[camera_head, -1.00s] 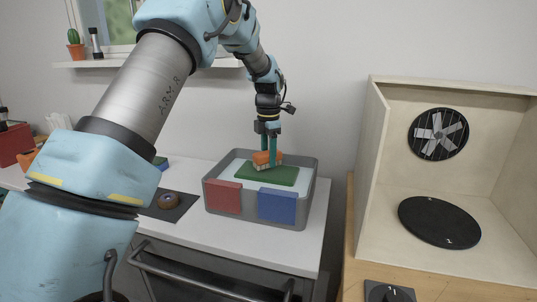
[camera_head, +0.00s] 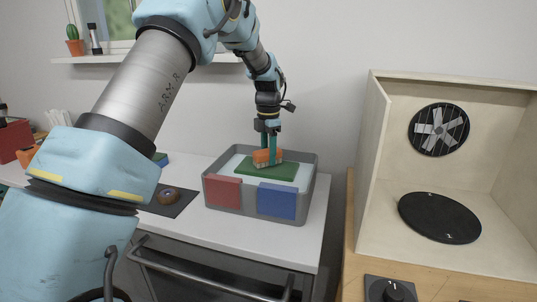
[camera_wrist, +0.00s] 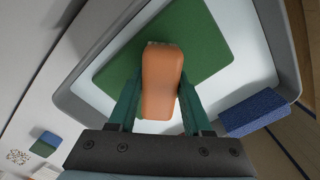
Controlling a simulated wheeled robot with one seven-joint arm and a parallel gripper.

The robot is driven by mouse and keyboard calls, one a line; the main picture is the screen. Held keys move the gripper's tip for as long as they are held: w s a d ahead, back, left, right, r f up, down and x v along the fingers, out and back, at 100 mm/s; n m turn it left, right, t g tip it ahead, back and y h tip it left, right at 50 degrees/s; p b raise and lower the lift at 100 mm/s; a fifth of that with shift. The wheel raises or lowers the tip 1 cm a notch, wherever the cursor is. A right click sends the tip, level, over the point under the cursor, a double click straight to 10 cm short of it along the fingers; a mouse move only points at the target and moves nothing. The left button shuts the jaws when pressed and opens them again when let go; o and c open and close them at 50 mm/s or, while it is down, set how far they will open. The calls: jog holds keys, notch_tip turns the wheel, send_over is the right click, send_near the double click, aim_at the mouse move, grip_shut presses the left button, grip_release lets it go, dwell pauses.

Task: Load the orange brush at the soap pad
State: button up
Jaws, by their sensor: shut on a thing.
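The orange brush (camera_head: 266,156) is held in my gripper (camera_head: 268,152), bristles down, over the green soap pad (camera_head: 263,171) in a grey bin. The bristles appear at or just above the pad; I cannot tell whether they touch. In the wrist view the brush (camera_wrist: 163,82) sits between the two green fingers of my gripper (camera_wrist: 161,98), and its far end overlaps the green pad (camera_wrist: 205,45). The fingers are shut on its sides. The brush hides part of the pad.
The grey bin (camera_head: 231,198) has a red pad (camera_head: 223,190) and a blue pad (camera_head: 277,201) on its front wall. A wooden booth (camera_head: 366,170) with a fan and black turntable (camera_head: 439,217) stands at the right.

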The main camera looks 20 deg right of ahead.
aim_at(268, 150)
jog(key=shift+f, duration=0.55)
dwell(1.5)
jog(key=shift+r, duration=0.1)
jog(key=shift+r+p, duration=2.75)
jog(key=shift+r, duration=0.75)
